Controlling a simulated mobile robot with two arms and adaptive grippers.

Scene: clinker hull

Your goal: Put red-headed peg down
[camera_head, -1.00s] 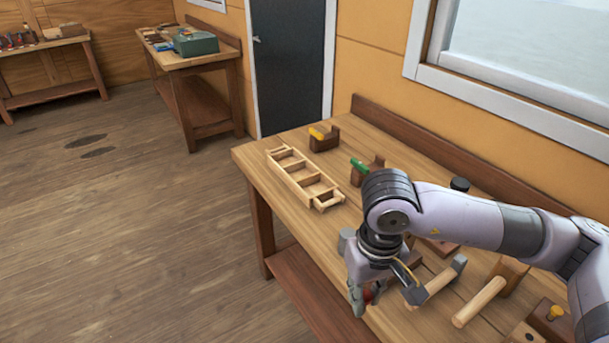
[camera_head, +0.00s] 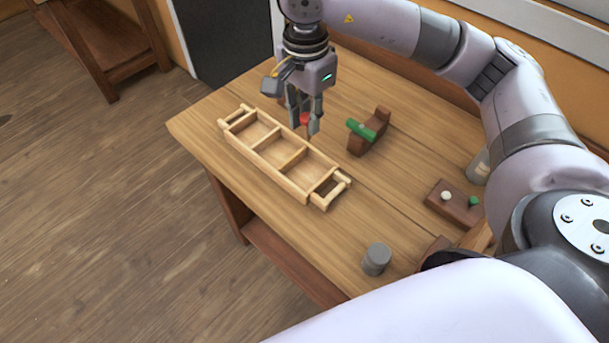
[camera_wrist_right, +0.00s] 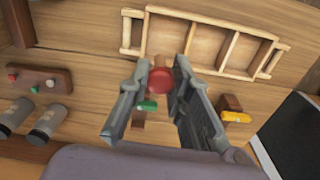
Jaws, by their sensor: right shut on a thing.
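My right gripper (camera_head: 306,122) points down over the bench, just behind the wooden tray (camera_head: 297,185). It is shut on the red-headed peg (camera_head: 304,118), whose red head shows between the fingers. In the right wrist view the red head (camera_wrist_right: 160,80) sits between the two fingers (camera_wrist_right: 158,90), with the tray (camera_wrist_right: 190,50) beyond it. The lower end of the peg is hard to make out, so I cannot tell whether it touches the bench. My left gripper is not in view.
A brown cradle with a green peg (camera_head: 361,130) stands right of the gripper. A brown block (camera_head: 447,204) with small coloured pegs and a grey cylinder (camera_head: 376,259) stand nearer. A yellow piece (camera_wrist_right: 236,117) shows in the wrist view.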

